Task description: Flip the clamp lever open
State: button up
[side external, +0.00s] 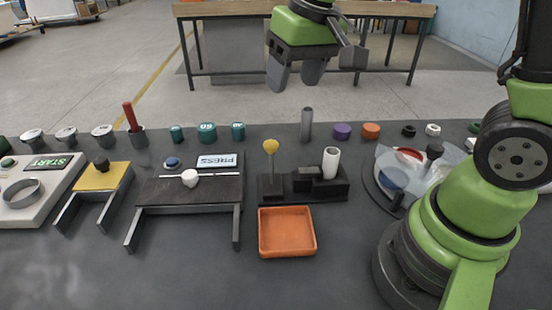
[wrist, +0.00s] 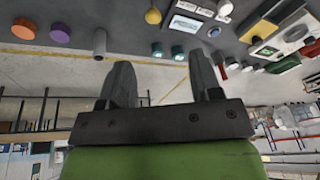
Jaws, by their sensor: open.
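What looks like the clamp is a black fixture (side external: 310,189) on the dark table. A lever with a yellow ball knob (side external: 270,147) stands upright at its left end, and a white cylinder (side external: 331,163) stands at its right. The yellow knob also shows at the top of the wrist view (wrist: 153,16). My gripper (side external: 295,82) hangs high above and behind the fixture, fingers apart and empty, touching nothing. In the wrist view my gripper (wrist: 162,72) shows its two separated fingers with only floor between them.
An orange tray (side external: 287,232) sits in front of the fixture. A dark stand with a PRESS label (side external: 217,161) is to its left. A grey post (side external: 307,125), a purple cap (side external: 342,131) and an orange cap (side external: 371,131) stand behind. A round turntable (side external: 385,180) is to the right.

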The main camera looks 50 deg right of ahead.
jog(key=s+a+r+m+t+y, duration=0.15)
jog(key=s+r+t, duration=0.4)
jog(key=s, duration=0.85)
jog(key=n+g+h, duration=0.1)
jog(key=n+g, duration=0.1)
jog(key=g, duration=0.6)
send_over(271, 153)
jog(key=d, duration=0.2)
jog(key=f, duration=1.4)
jog(key=shift+w+a+f, duration=0.25)
jog(key=f, duration=1)
jog(key=shift+w+a+f, duration=0.15)
jog(key=shift+a+f, duration=0.05)
jog(key=shift+a, duration=0.1)
jog(key=shift+c, duration=0.2)
